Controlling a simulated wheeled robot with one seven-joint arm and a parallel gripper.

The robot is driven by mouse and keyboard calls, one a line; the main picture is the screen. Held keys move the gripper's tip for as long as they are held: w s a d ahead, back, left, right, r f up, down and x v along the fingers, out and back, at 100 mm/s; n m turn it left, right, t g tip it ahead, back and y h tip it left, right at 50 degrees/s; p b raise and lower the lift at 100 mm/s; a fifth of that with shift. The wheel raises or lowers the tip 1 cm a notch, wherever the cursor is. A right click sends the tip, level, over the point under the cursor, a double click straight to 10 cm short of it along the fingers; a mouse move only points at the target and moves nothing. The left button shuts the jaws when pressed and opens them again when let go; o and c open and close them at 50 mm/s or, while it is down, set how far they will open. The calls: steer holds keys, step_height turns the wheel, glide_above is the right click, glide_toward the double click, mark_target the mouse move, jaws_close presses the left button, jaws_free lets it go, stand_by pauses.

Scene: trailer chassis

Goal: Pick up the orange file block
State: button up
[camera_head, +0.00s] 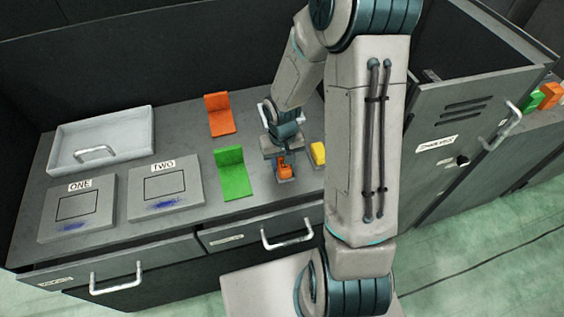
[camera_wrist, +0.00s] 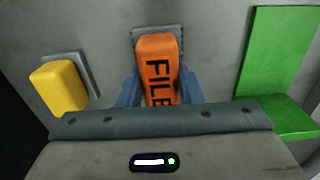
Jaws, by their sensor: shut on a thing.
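The orange file block (camera_wrist: 158,72) has the black word FILE on it and stands in the middle of the wrist view. It also shows small in the head view (camera_head: 284,170), under my gripper. My gripper (camera_wrist: 160,92) has its two blue fingers on either side of the block and is shut on it. The block's lower part in the wrist view is hidden behind the gripper body. A grey pad or base shows behind the block, and I cannot tell whether the block touches it.
A yellow block (camera_head: 318,153) stands close to the right. A green bracket (camera_head: 233,173) and an orange bracket (camera_head: 219,114) are to the left. Pads marked ONE (camera_head: 78,207) and TWO (camera_head: 165,188) and a grey tray (camera_head: 102,138) lie farther left. A cabinet (camera_head: 468,130) stands at right.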

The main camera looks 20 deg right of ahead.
mark_target(282, 160)
steer(key=shift+r, duration=0.7)
step_height(282, 160, up, 3)
steer(key=shift+f, duration=0.1)
steer(key=s+d+r, duration=0.6)
steer(key=s+d, duration=0.1)
steer(key=s, duration=0.2)
steer(key=shift+d+r, duration=0.3)
steer(key=shift+o, duration=1.3)
steer(key=shift+w, duration=0.15)
